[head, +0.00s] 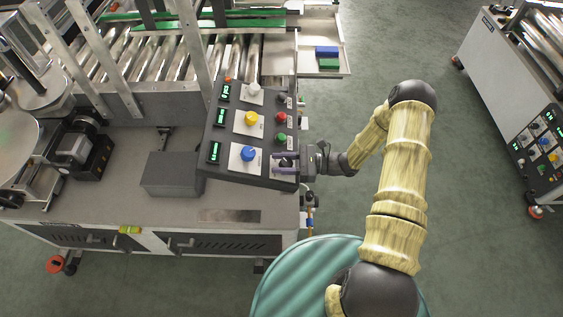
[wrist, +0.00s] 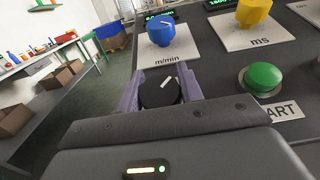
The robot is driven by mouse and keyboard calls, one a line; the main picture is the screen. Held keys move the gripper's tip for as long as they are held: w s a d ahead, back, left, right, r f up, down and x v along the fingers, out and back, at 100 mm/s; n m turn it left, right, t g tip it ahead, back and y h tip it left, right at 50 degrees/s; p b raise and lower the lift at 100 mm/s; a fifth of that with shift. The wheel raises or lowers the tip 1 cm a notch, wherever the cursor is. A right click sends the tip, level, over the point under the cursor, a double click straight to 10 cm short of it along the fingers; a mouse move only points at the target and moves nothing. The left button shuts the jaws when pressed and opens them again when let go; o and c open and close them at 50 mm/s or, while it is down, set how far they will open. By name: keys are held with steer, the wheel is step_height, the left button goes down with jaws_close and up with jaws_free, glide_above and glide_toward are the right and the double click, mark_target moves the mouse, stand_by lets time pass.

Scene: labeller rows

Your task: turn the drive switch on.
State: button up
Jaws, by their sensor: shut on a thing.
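The control panel (head: 232,135) is a dark slanted box on the labeller. A black rotary knob (wrist: 160,93) with a white pointer mark sits at the panel's near right corner; I take it to be the drive switch. My gripper (wrist: 160,90) has its two pale purple fingers on either side of this knob and is shut on it. The pointer slants toward the upper right in the wrist view. In the head view my gripper (head: 285,162) reaches the same corner from the right. The knob's lower part and any label are hidden.
A blue knob (wrist: 160,31) marked m/min, a yellow knob (wrist: 253,12) marked ms and a green START button (wrist: 263,78) are close by. A red button (head: 281,117) is farther up the panel. Open green floor (head: 370,50) lies right of the machine.

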steer(key=o, duration=1)
steer(key=shift+d, duration=0.1)
steer(key=d+b, duration=0.5)
steer(key=d, duration=1.2)
steer(key=shift+s+d, duration=0.15)
steer(key=shift+s, duration=0.25)
steer(key=shift+f, duration=0.1)
